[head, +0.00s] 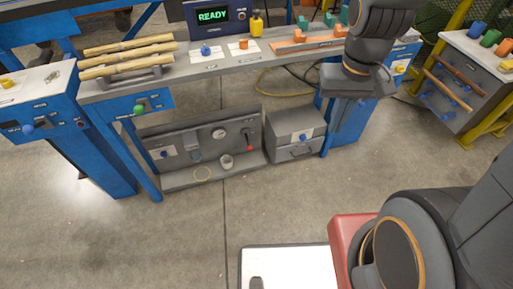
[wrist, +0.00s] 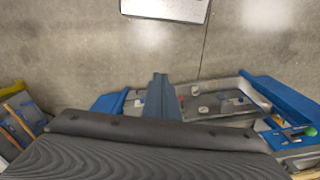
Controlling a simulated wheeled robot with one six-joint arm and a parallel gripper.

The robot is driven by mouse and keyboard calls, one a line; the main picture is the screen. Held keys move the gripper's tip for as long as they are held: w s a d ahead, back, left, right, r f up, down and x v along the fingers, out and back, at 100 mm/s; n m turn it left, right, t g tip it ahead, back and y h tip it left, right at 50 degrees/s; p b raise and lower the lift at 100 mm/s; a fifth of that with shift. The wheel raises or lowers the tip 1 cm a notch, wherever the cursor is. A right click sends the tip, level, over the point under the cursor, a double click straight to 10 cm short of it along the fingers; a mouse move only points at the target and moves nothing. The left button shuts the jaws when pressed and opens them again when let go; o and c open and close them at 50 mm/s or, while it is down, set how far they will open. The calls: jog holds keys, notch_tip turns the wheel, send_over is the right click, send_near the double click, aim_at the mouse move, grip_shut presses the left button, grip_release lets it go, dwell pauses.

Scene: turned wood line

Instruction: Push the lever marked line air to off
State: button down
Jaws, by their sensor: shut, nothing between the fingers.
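A lever with a red knob (head: 249,147) is on the grey upright panel (head: 185,128) low under the workbench. Its marking is too small to read, so I cannot tell whether it is the line air lever. In the wrist view the panel area (wrist: 215,94) shows beyond my gripper (wrist: 160,78), partly covered by it. My gripper is shut and empty, apart from the panel. In the head view my arm is at the upper right, and its fingers cannot be made out.
The workbench (head: 215,67) carries wooden spindles (head: 128,60), coloured blocks and a READY display (head: 212,16). A grey drawer box (head: 295,133) stands right of the panel.

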jog(key=w+f+m+t+b, duration=0.25)
jog(key=w+f+b, duration=0.75)
jog(key=w+f, duration=0.5)
jog(key=m+t+y+b, duration=0.55)
jog(key=m+b, duration=0.55)
jog(key=b, duration=1.7)
send_near(248, 142)
jog(key=s+d+f, duration=0.1)
jog(key=s+d, duration=0.1)
jog(key=d, duration=0.3)
jog(key=shift+w+a+f+n+g, duration=0.1)
jog(key=shift+w+n+g, duration=0.1)
jog(key=shift+n+g, duration=0.1)
jog(key=b+x, duration=0.5)
jog(key=x, duration=0.5)
jog(key=shift+s+a, duration=0.1)
